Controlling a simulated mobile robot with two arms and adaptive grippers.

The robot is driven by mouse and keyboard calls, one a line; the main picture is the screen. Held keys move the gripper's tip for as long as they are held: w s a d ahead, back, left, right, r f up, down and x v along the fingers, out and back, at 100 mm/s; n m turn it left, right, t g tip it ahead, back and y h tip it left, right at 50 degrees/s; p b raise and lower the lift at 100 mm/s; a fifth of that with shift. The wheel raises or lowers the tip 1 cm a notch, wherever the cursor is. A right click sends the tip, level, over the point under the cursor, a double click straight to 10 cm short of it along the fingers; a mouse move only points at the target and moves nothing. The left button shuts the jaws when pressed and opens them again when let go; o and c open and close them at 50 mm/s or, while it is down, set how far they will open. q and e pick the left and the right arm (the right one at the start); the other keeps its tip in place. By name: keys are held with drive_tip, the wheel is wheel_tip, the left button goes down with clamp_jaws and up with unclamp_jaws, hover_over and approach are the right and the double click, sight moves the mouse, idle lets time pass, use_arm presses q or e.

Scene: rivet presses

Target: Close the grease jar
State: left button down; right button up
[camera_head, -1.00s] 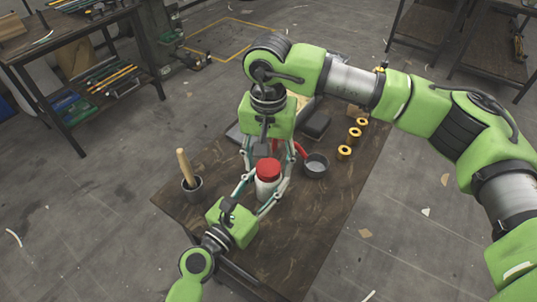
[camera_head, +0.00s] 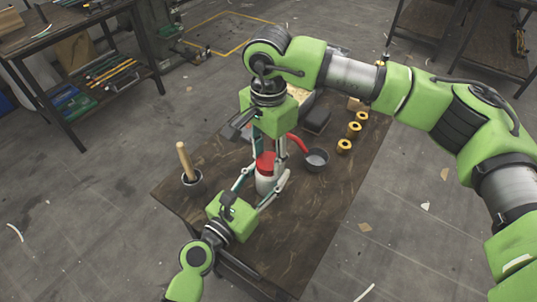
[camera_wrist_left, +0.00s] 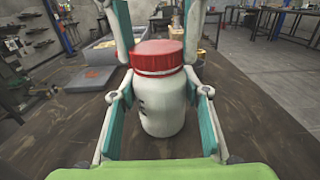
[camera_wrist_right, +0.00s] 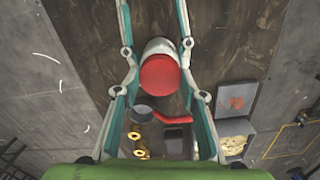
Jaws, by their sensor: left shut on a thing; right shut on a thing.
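The grease jar (camera_wrist_left: 163,112) is a white jar standing upright on the dark table, with its red lid (camera_wrist_left: 156,56) on top. In the head view the jar (camera_head: 264,183) and lid (camera_head: 265,162) are partly behind the fingers. My left gripper (camera_head: 262,188) is shut on the jar's body from the front, at its sides. My right gripper (camera_head: 267,160) points down from above and is shut on the red lid. In the right wrist view the lid (camera_wrist_right: 160,76) lies between the fingertips. I cannot tell how tightly the lid sits.
A dark cup with a wooden-handled tool (camera_head: 184,160) stands at the table's left. A grey pot with a red handle (camera_head: 316,160) is right of the jar, with several brass rings (camera_head: 344,146) beyond. The table's front right (camera_head: 290,240) is clear.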

drive_tip(key=m, duration=2.4)
drive_tip(key=o, duration=1.3)
wheel_tip(320, 180, up, 12)
